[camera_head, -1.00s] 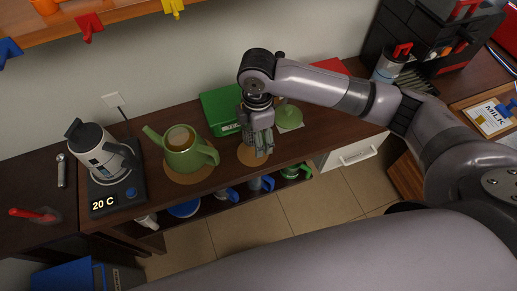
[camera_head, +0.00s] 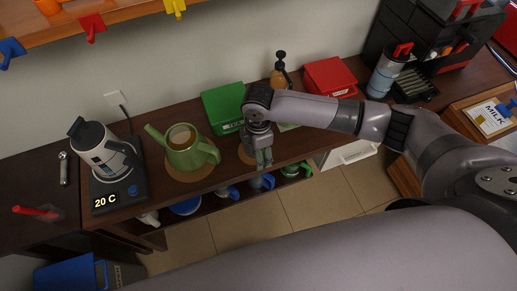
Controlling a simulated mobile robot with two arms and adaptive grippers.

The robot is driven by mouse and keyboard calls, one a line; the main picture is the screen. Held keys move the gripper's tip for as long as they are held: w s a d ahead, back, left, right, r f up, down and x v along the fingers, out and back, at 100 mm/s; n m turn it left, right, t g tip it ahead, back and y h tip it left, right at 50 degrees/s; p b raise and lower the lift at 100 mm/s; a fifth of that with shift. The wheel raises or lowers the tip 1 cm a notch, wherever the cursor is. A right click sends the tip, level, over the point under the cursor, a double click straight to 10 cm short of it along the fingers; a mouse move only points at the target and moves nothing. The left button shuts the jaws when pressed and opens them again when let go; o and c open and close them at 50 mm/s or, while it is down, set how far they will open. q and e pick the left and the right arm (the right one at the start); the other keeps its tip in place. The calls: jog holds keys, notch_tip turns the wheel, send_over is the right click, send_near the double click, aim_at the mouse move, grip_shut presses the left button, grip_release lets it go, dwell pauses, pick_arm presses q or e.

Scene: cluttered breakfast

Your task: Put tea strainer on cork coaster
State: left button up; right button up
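A round cork coaster (camera_head: 244,153) lies on the counter right of the green teapot. My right gripper (camera_head: 264,162) points down at the coaster's right front side and hides part of it. I cannot tell whether its fingers are open or shut, or whether anything is between them. I cannot make out the tea strainer for certain. The green teapot (camera_head: 184,155) stands with its lid off on another round cork mat (camera_head: 190,175). My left gripper is not in view.
A kettle (camera_head: 103,150) stands on a base reading 20 C at the left. A green box (camera_head: 224,108), an amber bottle (camera_head: 280,76) and a red box (camera_head: 329,77) stand at the back. Several cups are on the shelf below the counter's front edge.

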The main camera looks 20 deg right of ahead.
jog(key=o, duration=1.5)
notch_tip(320, 180, up, 12)
jog(key=shift+r+b, duration=0.15)
jog(key=shift+b, duration=0.7)
jog(key=shift+s+a+p, duration=0.75)
jog(key=shift+s+p, duration=0.9)
jog(key=shift+s, duration=0.9)
jog(key=shift+s+a+p, duration=0.8)
jog(key=shift+s+p, duration=0.8)
jog(key=shift+s, duration=1)
jog(key=shift+s+a+p, duration=0.75)
jog(key=shift+s+p, duration=0.9)
jog(key=shift+s, duration=0.9)
jog(key=shift+a, duration=0.1)
